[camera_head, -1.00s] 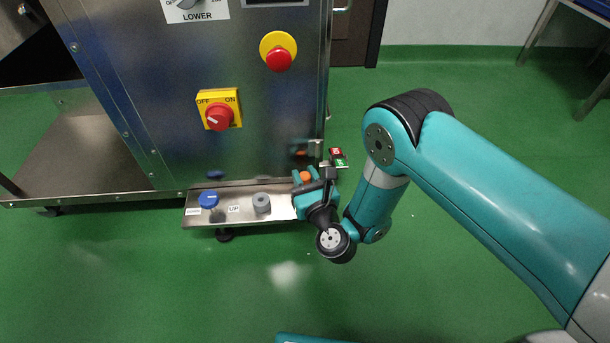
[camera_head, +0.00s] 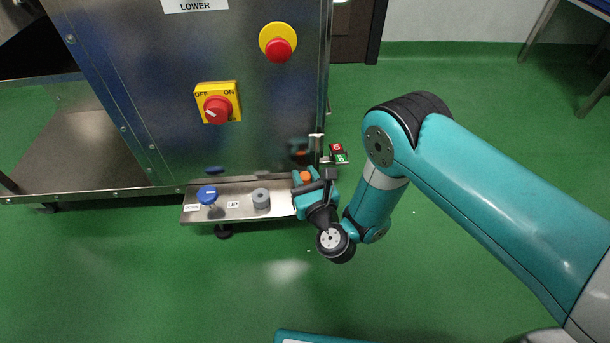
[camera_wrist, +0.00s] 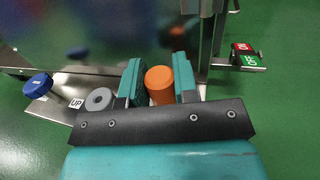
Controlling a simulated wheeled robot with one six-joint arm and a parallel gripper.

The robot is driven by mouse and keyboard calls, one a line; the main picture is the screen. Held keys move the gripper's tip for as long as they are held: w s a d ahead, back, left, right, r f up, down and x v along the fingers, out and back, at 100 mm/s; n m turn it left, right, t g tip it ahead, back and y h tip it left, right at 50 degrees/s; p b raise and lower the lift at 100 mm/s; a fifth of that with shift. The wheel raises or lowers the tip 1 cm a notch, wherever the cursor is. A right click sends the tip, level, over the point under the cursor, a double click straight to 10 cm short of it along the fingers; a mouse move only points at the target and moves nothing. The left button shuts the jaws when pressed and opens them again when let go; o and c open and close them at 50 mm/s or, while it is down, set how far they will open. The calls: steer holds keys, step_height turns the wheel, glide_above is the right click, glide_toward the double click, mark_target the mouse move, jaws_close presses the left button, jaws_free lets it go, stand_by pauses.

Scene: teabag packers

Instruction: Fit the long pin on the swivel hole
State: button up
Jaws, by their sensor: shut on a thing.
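My gripper (camera_head: 306,186) is at the right end of a narrow metal shelf (camera_head: 235,213) at the foot of the steel machine. In the wrist view its two teal fingers (camera_wrist: 159,84) are shut on an upright orange cylinder (camera_wrist: 159,85). Its orange top (camera_head: 305,176) also shows in the head view; its lower part is hidden. A grey ring-shaped piece with a centre hole (camera_head: 261,199) stands on the shelf left of my gripper. A blue-capped piece (camera_head: 207,193) stands farther left. I cannot tell which piece is the long pin or where the swivel hole is.
A label reading UP (camera_head: 233,205) lies between the blue and grey pieces. A red and green switch block (camera_head: 339,153) juts out right of the machine. The machine's steel panel (camera_head: 170,130) rises behind the shelf. Green floor in front is clear.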

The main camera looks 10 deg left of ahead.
steer(key=shift+f+b, duration=0.8)
steer(key=shift+f, duration=0.4)
steer(key=o, duration=1)
